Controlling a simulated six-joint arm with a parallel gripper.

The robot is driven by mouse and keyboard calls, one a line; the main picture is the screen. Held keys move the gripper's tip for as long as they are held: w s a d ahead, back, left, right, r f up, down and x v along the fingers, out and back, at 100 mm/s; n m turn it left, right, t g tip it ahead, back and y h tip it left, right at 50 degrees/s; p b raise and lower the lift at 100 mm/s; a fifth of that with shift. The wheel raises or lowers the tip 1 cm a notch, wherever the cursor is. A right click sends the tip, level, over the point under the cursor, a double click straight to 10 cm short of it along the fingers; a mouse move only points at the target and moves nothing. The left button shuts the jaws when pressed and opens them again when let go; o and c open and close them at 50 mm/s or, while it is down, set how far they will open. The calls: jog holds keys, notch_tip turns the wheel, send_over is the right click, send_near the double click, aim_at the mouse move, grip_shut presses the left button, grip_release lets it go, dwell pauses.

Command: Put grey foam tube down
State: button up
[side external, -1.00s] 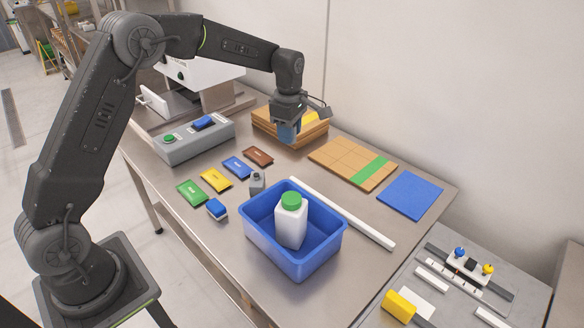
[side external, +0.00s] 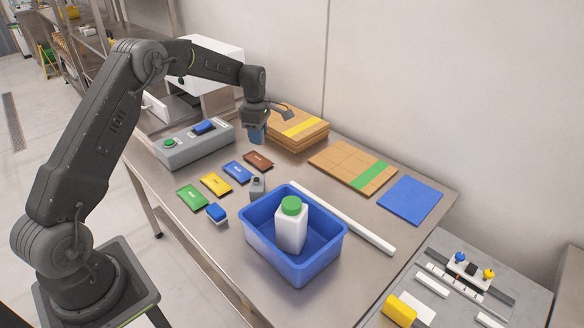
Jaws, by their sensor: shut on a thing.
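My gripper (side external: 257,133) points down above the back of the steel table, left of the stacked cardboard. I see no grey foam tube in the jaws. A long pale tube or strip (side external: 345,218) lies on the table behind the blue bin, apart from my gripper. Whether this is the grey foam tube, I cannot tell.
A blue bin (side external: 262,246) holds a white bottle with a green cap (side external: 291,224). Several coloured packets, a small grey bottle (side external: 257,188) and a grey button box (side external: 178,148) stand nearby. Cardboard stack (side external: 303,133), flat cardboard (side external: 340,165) and blue mat (side external: 411,200) lie right.

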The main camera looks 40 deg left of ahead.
send_over(292, 172)
notch_tip(292, 172, down, 6)
jog(key=shift+f, duration=2)
jog(key=o, duration=0.9)
jog(key=shift+f, duration=0.15)
